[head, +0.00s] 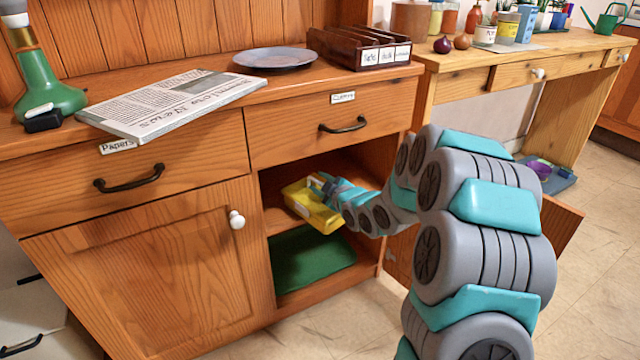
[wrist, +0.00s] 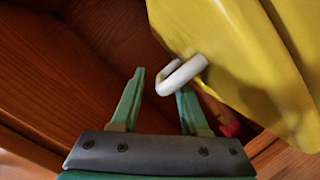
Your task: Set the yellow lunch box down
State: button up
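The yellow lunch box (head: 312,210) is at the front of the open cupboard, at the middle shelf (head: 275,217). It looks tilted, and I cannot tell whether it rests fully on the shelf. In the wrist view the yellow lunch box (wrist: 235,60) fills the upper right, with its white handle (wrist: 182,76) sticking out towards my gripper. My gripper (wrist: 160,85) has its two green fingers apart. The handle overlaps the right fingertip in the picture and is not clamped between the fingers. In the head view my gripper (head: 322,183) is at the box, its fingers partly hidden.
A green mat (head: 310,262) lies on the cupboard floor below the shelf. The cupboard's open door (head: 560,225) stands to the right, behind my arm. A newspaper (head: 170,103), a plate (head: 275,58) and a dark divided tray (head: 345,47) are on the top.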

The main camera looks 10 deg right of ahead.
jog(key=shift+r, duration=0.15)
jog(key=v, duration=1.2)
jog(key=shift+s, duration=0.1)
